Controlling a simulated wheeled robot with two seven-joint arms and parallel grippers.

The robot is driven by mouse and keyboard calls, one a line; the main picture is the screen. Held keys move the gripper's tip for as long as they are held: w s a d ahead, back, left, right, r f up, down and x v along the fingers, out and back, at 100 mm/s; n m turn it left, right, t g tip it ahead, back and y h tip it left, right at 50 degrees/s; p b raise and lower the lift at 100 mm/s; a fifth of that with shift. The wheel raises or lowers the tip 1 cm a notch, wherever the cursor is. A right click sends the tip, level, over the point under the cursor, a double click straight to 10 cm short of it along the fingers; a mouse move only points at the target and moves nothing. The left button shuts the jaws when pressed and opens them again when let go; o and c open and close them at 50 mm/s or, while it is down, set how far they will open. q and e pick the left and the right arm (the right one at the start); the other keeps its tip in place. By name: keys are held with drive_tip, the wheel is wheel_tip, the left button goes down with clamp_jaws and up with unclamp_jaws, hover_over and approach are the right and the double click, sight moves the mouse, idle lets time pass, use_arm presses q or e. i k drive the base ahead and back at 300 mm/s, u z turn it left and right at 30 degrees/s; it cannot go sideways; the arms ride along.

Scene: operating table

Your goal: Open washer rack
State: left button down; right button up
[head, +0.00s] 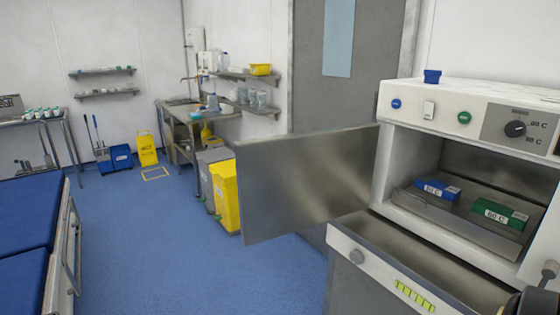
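The washer (455,95) stands at the right, a white cabinet with a dial and buttons on top. Its metal door (305,185) is swung open to the left. Inside the chamber is a grey metal rack (455,212) bearing a blue box (437,189) and a green box (500,215) with white labels. The rack appears to lie within the chamber. A dark rounded part with a grey piece, seemingly of my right gripper (545,285), shows at the lower right edge, in front of the washer. Its fingers cannot be made out. My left gripper is out of view.
Below the chamber is a drawer-like front (390,275) with an open top. A yellow bin (225,195) and grey bin stand behind the door. A blue-topped table (25,235) is at the left. The blue floor (190,260) between is clear.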

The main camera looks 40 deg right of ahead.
sight(456, 219)
drive_tip(key=i, duration=2.15)
drive_tip(key=z, duration=1.05)
drive_tip(key=i, duration=1)
drive_tip(key=z, duration=3.2)
drive_tip(key=i, duration=0.5)
drive_tip(key=u, duration=0.05)
